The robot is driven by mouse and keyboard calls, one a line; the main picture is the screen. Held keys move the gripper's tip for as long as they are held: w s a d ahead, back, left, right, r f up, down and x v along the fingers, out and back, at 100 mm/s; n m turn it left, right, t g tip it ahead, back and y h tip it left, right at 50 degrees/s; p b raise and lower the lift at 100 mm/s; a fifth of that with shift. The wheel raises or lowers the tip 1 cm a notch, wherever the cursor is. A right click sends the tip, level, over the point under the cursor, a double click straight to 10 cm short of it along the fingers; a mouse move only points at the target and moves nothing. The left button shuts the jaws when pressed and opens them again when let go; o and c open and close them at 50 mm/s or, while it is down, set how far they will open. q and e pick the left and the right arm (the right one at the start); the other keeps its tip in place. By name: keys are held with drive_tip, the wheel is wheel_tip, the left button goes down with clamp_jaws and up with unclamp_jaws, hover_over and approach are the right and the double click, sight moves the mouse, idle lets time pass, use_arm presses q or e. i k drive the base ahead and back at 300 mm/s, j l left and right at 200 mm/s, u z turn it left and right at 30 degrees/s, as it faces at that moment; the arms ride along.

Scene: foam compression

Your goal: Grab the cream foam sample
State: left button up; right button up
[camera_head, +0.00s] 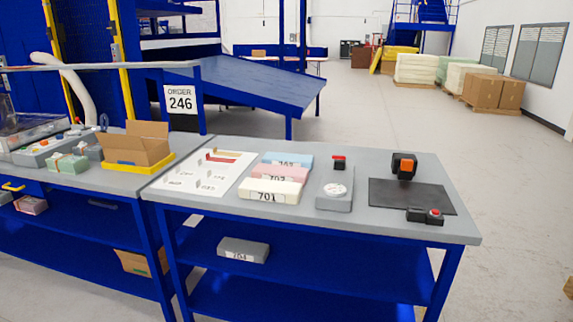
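The cream foam sample (268,191) is a flat block marked 701, lying on the grey tabletop (400,234) of the right-hand table. It is the nearest of three blocks in a row. A pink block (281,174) lies just behind it and a blue block (288,160) behind that. Neither of my grippers shows in the head view, and nothing is holding the cream block.
A white sheet with markings (184,185) lies left of the blocks. A grey device with a round plate (335,188) stands to their right. Further right are a dark mat (385,195), an orange-black device (404,165) and a button box (426,216). A grey block (243,250) lies on the shelf below.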

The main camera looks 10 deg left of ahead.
sight(252, 189)
drive_tip(key=i+j, duration=0.25)
drive_tip(key=i, duration=0.25)
drive_tip(key=i+j, duration=0.25)
drive_tip(key=i, duration=0.25)
drive_tip(key=i+j, duration=0.25)
drive_tip(key=i, duration=0.25)
drive_tip(key=j+u, duration=0.05)
